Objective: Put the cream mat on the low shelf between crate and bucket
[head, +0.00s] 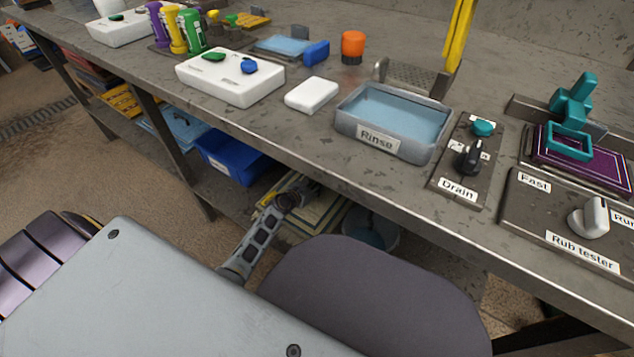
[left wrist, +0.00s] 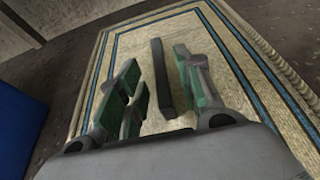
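The cream mat (head: 323,213) lies on the low shelf under the bench, between the blue crate (head: 236,157) and the grey bucket (head: 372,232). My left gripper (head: 300,193) is down at the mat, and my arm hides part of it. The left wrist view shows the mat (left wrist: 215,100) lying flat, with dark blue border lines. There my left gripper (left wrist: 158,88) is over the mat, its green-padded fingers apart. A dark bar (left wrist: 160,75) shows between the fingers; I cannot tell what it belongs to. My right gripper is not in view.
The bench top (head: 300,130) overhangs the shelf, with its front edge above my left arm. A Rinse tray (head: 395,120) stands on the bench. The blue crate (left wrist: 18,125) is close on the left in the wrist view. A bench leg (head: 170,130) stands left of the crate.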

